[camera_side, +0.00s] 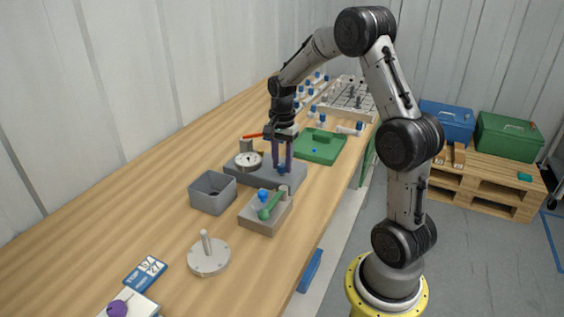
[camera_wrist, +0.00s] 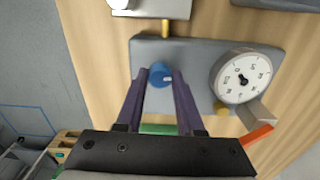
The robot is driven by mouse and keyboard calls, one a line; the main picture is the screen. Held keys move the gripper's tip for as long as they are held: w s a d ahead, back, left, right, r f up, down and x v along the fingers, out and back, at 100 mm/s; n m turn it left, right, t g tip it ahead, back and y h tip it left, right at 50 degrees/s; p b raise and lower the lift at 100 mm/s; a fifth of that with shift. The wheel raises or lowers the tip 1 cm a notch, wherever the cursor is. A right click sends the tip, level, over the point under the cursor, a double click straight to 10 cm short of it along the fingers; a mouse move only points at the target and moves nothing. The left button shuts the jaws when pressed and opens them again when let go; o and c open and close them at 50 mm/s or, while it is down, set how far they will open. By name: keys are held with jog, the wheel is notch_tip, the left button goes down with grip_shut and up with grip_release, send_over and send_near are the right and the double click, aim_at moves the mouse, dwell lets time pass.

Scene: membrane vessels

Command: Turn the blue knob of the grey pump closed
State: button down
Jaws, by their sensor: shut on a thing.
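The grey pump (camera_side: 295,179) is a flat slab on the bench with a round white dial gauge (camera_side: 248,160). It also shows in the wrist view (camera_wrist: 200,55), with the gauge (camera_wrist: 243,78) on its right. The blue knob (camera_wrist: 160,75) stands on the slab, and in the side view (camera_side: 281,169) it sits right under my fingertips. My gripper (camera_side: 282,166) points down with its purple fingers around the knob. In the wrist view the fingertips (camera_wrist: 160,77) are shut on the knob's two sides. The fingers partly hide the knob.
A grey block with a green lever and blue knob (camera_side: 265,208) stands just in front. A grey open box (camera_side: 212,192) is to the left, and a green tray (camera_side: 318,146) lies behind. A round plate with a post (camera_side: 208,256) stands nearer.

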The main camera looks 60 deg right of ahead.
aim_at(282, 165)
jog(key=shift+r+m, duration=0.1)
jog(key=shift+m, duration=0.8)
jog(key=c, duration=0.5)
grip_release()
notch_tip(282, 165, up, 14)
jog(key=shift+f, duration=0.15)
